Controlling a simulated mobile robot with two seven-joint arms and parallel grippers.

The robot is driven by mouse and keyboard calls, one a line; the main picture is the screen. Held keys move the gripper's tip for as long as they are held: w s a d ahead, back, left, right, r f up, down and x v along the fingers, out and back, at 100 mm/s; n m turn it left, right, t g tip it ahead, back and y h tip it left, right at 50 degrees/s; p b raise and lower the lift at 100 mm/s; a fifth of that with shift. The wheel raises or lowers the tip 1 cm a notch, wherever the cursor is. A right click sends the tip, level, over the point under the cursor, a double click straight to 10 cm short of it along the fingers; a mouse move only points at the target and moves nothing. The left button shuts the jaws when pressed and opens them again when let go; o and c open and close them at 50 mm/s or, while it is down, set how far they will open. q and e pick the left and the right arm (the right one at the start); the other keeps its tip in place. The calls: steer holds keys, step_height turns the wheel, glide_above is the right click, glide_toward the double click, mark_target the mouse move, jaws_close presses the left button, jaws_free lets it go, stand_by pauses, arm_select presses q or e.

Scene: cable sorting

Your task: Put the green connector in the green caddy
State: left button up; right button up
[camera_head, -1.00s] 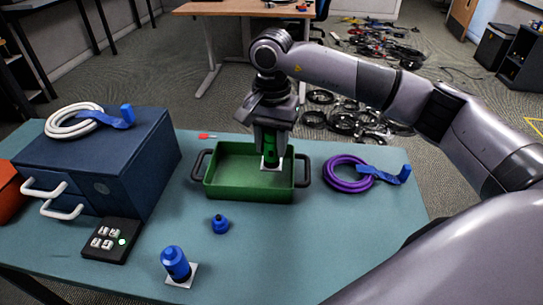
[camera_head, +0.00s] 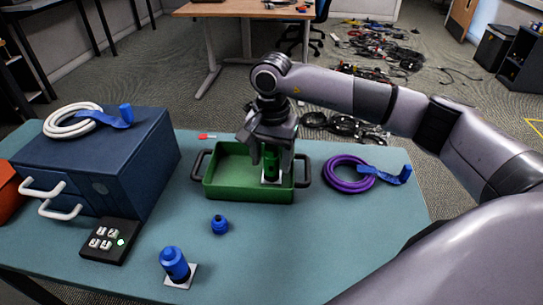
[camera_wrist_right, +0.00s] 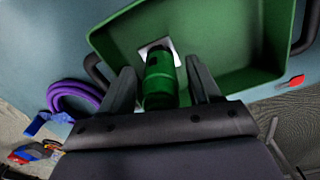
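The green connector (camera_head: 271,162), a green cylinder on a white square plate, stands upright inside the green caddy (camera_head: 222,190), in its right part. The caddy is a green tray with black handles at both ends. My right gripper (camera_head: 270,165) is over the caddy with its fingers spread on either side of the connector. In the right wrist view the connector (camera_wrist_right: 160,80) sits between the open fingers (camera_wrist_right: 161,82), with a gap on each side. My left gripper is not in view.
A blue connector (camera_head: 174,263) on a white plate and a small blue cap (camera_head: 219,225) stand in front. A purple cable coil (camera_head: 348,174) lies right of the caddy. A dark blue drawer box (camera_head: 100,160) with a white coil (camera_head: 72,122) and a black button box (camera_head: 110,240) are left.

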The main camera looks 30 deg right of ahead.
step_height(320, 180, up, 12)
steer(key=shift+r+p, duration=0.2)
steer(key=shift+p, duration=0.4)
stand_by(0.4)
